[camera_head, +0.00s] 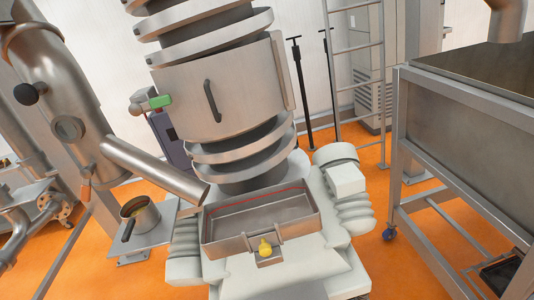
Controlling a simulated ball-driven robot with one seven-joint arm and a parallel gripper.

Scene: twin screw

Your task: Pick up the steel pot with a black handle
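The steel pot (147,219) is a small round vessel at the lower left. Its black handle (128,230) points down and to the left in the picture. The pot stands upright on a small grey metal shelf (155,239), below and left of the open end of a slanted steel pipe (165,177). Something brownish shows inside the pot, too small to make out. My gripper is not in view, and nothing touches the pot that I can see.
A large steel machine column (225,95) stands in the centre, with an open rectangular steel tray (255,222) at its base. A steel tank on a wheeled frame (455,130) stands at the right. Pipes (50,65) crowd the left. Orange floor (400,265) is clear between machine and tank.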

